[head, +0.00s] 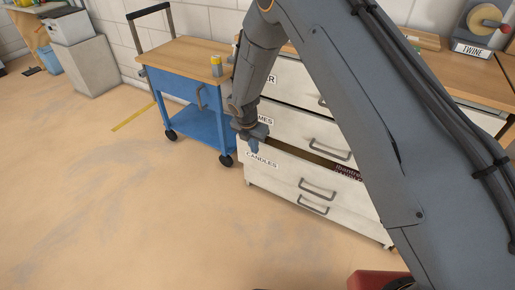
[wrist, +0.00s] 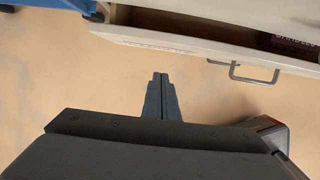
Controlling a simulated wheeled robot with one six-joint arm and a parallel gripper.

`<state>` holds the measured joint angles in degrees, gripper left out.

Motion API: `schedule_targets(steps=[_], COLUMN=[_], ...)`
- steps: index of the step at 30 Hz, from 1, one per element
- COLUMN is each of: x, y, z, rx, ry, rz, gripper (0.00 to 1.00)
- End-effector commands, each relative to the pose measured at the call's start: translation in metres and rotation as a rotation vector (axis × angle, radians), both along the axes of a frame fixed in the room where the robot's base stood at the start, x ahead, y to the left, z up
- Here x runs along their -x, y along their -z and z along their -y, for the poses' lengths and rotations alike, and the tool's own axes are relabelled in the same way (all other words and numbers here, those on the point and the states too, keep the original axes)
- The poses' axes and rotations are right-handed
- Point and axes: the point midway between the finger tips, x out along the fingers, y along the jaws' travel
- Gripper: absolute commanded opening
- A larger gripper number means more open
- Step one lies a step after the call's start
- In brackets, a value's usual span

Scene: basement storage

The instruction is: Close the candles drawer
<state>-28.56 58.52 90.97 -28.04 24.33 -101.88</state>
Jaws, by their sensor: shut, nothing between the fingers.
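The candles drawer (head: 283,178) is part of a white cabinet and stands pulled out, with its label at the left of its front. Its grey handle (head: 317,190) is on the front. A dark red item with lettering (head: 348,172) lies inside it. In the wrist view the open drawer (wrist: 205,47) crosses the top, its handle (wrist: 243,76) and the dark red item (wrist: 293,43) at the right. My gripper (head: 254,147) is shut and empty, by the drawer's left end in the head view. Its closed fingers (wrist: 160,76) point toward the drawer front, apparently apart from it.
Drawers above (head: 300,130) look shut. A blue cart (head: 185,92) with a wooden top stands left of the cabinet, bearing a yellow-topped can (head: 216,66). A twine box (head: 478,30) sits on the worktop. A grey block (head: 78,67) stands further left. Floor in front is clear.

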Motion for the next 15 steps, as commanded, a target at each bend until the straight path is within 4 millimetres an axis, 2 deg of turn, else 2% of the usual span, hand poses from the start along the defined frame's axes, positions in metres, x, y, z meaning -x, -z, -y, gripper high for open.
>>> schedule_targets(steps=[1, 6, 9, 15], x=[0.003, 0.011, 0.014, 0.017], y=[-0.012, -0.043, -0.055, -0.066], z=[0.0, -0.004, -0.005, -0.002], rx=[0.0, 0.002, 0.0, 0.007], ry=[0.001, 0.0, 0.0, 0.003], rz=[-0.001, -0.002, -0.001, 0.0], gripper=[0.0, 0.0, 0.0, 0.0])
